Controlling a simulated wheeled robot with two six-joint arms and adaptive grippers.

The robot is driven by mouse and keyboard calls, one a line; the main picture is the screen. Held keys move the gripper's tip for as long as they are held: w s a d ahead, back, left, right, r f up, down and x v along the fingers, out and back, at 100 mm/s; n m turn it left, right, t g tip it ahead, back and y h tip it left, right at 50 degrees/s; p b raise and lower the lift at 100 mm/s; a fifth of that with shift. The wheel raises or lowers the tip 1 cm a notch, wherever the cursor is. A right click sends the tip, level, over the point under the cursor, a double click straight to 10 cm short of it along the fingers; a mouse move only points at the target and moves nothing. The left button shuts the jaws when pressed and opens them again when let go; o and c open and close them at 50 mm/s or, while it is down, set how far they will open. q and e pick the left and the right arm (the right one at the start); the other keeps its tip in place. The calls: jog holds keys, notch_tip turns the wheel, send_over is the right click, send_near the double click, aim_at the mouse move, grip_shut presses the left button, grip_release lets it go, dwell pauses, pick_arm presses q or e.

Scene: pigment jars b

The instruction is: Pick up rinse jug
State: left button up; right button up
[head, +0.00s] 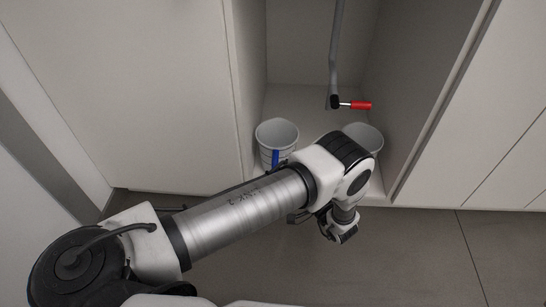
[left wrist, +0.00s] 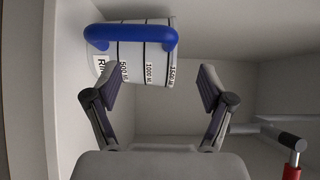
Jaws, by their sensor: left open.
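The rinse jug (head: 276,135) is a pale, open-topped jug with a blue handle, standing on the cabinet floor near its left wall in the head view. In the left wrist view the jug (left wrist: 137,62) is ahead, with its blue handle towards me, black measuring marks and a partly cut-off label starting "RIN". My left gripper (left wrist: 160,72) is open, its fingers apart below the handle in that picture, with nothing held between them. In the head view my arm crosses in front of the jug's right side, and the fingertips are not clear. My right gripper is not in view.
A second pale jug (head: 365,136) stands to the right, partly hidden by my arm. A grey pipe (head: 336,50) with a red-handled tap (head: 361,105) hangs between the jugs; the red handle (left wrist: 292,172) also shows in the left wrist view. Cabinet walls close in both sides.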

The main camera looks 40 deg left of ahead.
aim_at(277, 154)
pick_arm(q)
jog(key=b+x, duration=0.4)
jog(key=x, duration=0.3)
jog(key=shift+w+a, duration=0.25)
jog(key=shift+w, duration=0.05)
jog(key=shift+r, duration=0.2)
jog(key=c, duration=1.4)
jog(key=shift+s, duration=0.1)
grip_shut()
